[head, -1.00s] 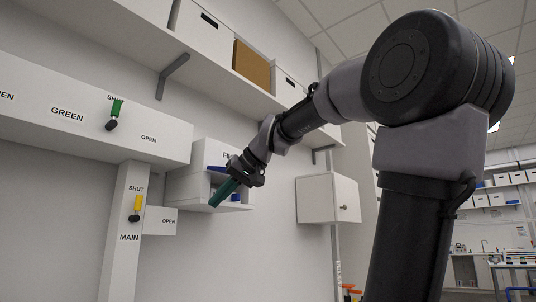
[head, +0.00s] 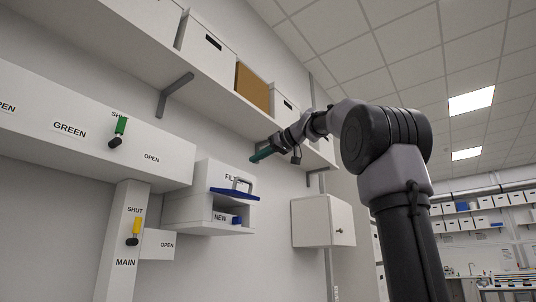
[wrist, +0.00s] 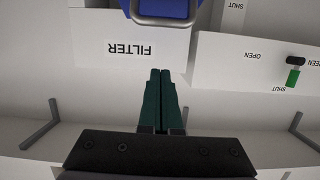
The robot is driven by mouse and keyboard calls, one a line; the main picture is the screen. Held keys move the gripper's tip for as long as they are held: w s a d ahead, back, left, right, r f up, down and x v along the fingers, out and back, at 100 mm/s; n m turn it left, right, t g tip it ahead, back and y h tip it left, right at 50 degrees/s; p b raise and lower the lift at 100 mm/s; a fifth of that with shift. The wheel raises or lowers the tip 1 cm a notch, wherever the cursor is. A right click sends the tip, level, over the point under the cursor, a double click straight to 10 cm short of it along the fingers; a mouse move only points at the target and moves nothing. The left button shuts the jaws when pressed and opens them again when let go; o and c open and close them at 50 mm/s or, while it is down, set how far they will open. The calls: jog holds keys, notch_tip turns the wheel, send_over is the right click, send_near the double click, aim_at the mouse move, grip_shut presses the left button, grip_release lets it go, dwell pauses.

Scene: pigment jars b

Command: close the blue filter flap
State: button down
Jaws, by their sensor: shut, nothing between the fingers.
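The white filter box (head: 210,178) is on the wall in the middle of the head view. Its blue flap (head: 236,194), with a grey handle (head: 243,182), sticks out flat from the box front, open. Below it, the front shows an open space with a "NEW" label and a small blue piece. In the wrist view, upside down, the flap (wrist: 165,7) and its handle show at the top edge beside the "FILTER" label. My gripper (head: 254,158) has green fingers, shut and empty, above and right of the flap, apart from it. The fingers (wrist: 160,72) also show in the wrist view.
A white cabinet (head: 322,221) hangs to the right. Green (head: 119,131) and yellow (head: 135,230) levers are on the white ducts to the left. Room in front of the filter box looks free.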

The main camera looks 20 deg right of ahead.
jog(key=f, duration=0.1)
jog(key=w+a+f, duration=0.1)
jog(key=f, duration=0.1)
jog(key=w+a+f, duration=0.1)
jog(key=shift+w+a+f, duration=0.1)
jog(key=shift+w+f, duration=0.1)
jog(key=shift+f, duration=0.2)
jog(key=shift+s+f, duration=0.15)
jog(key=shift+f, duration=0.4)
jog(key=w+a+f, duration=0.1)
jog(key=w+f, duration=0.1)
jog(key=f, duration=0.5)
jog(key=w+a+f, duration=0.1)
jog(key=f, duration=0.7)
jog(key=shift+w+a, duration=0.2)
jog(key=shift+w, duration=0.15)
